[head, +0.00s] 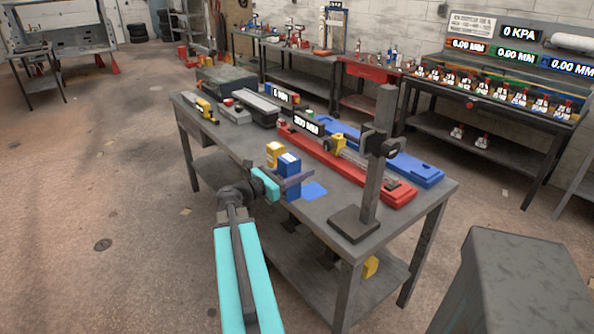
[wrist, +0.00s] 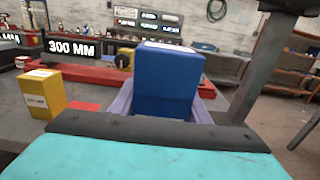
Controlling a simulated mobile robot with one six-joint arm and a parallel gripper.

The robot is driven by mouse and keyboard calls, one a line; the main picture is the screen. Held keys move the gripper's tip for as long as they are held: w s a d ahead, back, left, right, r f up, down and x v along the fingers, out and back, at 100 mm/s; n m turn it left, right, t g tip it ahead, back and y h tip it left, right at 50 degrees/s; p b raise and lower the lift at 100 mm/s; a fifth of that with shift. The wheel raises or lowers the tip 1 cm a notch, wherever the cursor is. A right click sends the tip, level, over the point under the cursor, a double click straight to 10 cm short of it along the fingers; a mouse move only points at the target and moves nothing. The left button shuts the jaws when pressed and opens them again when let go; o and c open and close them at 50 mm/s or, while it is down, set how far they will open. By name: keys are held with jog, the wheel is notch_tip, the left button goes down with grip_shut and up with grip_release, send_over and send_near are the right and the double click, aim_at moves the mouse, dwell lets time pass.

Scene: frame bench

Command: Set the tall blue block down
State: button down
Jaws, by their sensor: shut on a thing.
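The tall blue block (head: 289,163) is upright between the fingers of my gripper (head: 292,180), near the front edge of the bench. Its upper part stands above the fingers in the wrist view (wrist: 168,82); its lower part is hidden there. I cannot tell whether its base touches the bench top. My gripper is shut on it, with grey-purple fingers on either side. A flat blue square (head: 314,190) lies on the bench just right of the block. A yellow block (head: 274,152) stands behind and left of it, also in the wrist view (wrist: 42,92).
A red rail fixture (head: 345,166) and a blue one (head: 415,166) lie along the back of the bench (head: 327,205). A dark post on a base plate (head: 354,224) stands at the right. A red patch (wrist: 82,107) lies beside the yellow block.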

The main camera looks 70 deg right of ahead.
dwell(0.3)
jog(key=w+a+f+n+t+h, duration=0.2)
jog(key=w+a+n+t, duration=0.3)
jog(key=w+a, duration=1)
jog(key=w+a+f+n+t+h, duration=0.15)
jog(key=w+a+t, duration=0.45)
jog(key=w+a, duration=0.9)
jog(key=w+a+f+n+t+y, duration=0.25)
jog(key=w+a+n+t, duration=0.3)
jog(key=w+a, duration=0.85)
jog(key=s+a+f+n+t+y, duration=0.1)
jog(key=a+t, duration=0.3)
jog(key=a, duration=1.7)
jog(key=shift+s+a+f+n+y, duration=0.3)
jog(key=shift+a+f+n+y, duration=0.1)
jog(key=shift+f+n, duration=0.25)
jog(key=shift+s+t, duration=0.1)
jog(key=shift+t, duration=0.25)
